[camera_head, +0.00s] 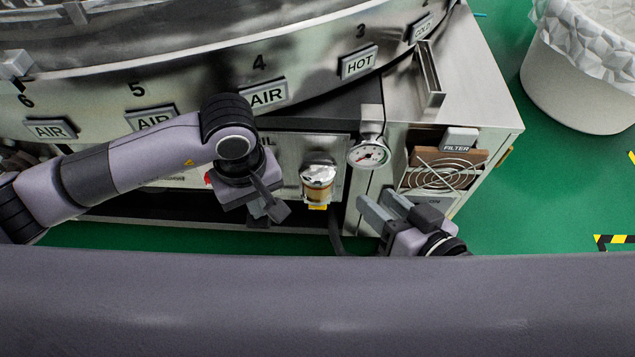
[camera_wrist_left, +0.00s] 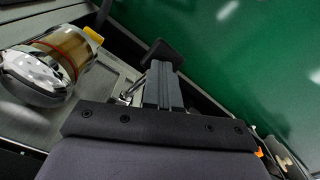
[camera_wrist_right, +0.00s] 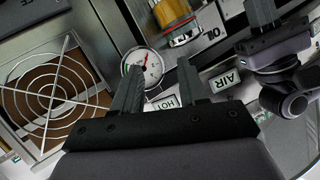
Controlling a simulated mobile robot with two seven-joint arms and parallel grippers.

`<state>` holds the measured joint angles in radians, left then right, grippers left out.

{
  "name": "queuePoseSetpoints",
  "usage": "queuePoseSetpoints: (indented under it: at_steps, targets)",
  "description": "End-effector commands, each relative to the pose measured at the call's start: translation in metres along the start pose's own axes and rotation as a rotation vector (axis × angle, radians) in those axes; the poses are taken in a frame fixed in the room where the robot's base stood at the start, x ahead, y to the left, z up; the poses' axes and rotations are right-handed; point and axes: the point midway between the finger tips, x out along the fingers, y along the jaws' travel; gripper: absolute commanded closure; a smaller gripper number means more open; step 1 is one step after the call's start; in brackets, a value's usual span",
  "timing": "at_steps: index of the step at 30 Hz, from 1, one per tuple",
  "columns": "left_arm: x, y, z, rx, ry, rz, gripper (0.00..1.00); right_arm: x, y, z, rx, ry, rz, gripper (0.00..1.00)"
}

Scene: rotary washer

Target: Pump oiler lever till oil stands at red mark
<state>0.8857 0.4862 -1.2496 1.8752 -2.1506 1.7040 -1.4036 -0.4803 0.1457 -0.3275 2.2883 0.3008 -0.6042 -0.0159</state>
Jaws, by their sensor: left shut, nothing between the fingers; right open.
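The oiler (camera_head: 318,178) has a chrome cap, an amber cup and a yellow piece at its bottom, on the front panel of the machine. In the left wrist view the oiler (camera_wrist_left: 62,62) shows a red ring around its amber glass; I cannot tell the oil level for sure. My left gripper (camera_head: 268,211) is shut and empty, just left of the oiler. A small metal rod (camera_wrist_left: 131,90), perhaps the lever, shows beside its fingers; contact is unclear. My right gripper (camera_head: 386,208) is open and empty, right of the oiler and below the gauge.
A round pressure gauge (camera_head: 369,155) sits right of the oiler. Further right are a fan grille (camera_head: 440,174) and a FILTER label (camera_head: 457,143). The rotary drum (camera_head: 200,85) with numbered labels curves above. A lined bin (camera_head: 580,85) stands on the green floor at right.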

Motion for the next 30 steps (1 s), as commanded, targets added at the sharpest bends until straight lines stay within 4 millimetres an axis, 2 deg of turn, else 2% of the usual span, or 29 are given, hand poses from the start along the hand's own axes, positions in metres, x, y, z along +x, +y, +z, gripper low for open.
queuePoseSetpoints:
  at_steps: [1, 10, 17, 30]
  targets:
    - [0.010, 0.000, -0.002, -0.003, 0.004, 0.000, 1.00, 0.001, 0.003, 0.006, -0.010, 0.008, 0.002, 0.57]
    - [0.037, -0.001, -0.002, -0.002, 0.004, -0.001, 1.00, -0.004, 0.011, 0.008, -0.092, 0.074, 0.030, 0.57]
    - [0.020, 0.000, -0.002, -0.002, 0.005, -0.001, 1.00, -0.008, 0.007, -0.004, -0.090, 0.073, 0.030, 0.57]
    - [-0.041, 0.000, -0.001, -0.001, 0.004, -0.001, 1.00, -0.021, -0.003, -0.035, -0.089, 0.072, 0.030, 0.57]
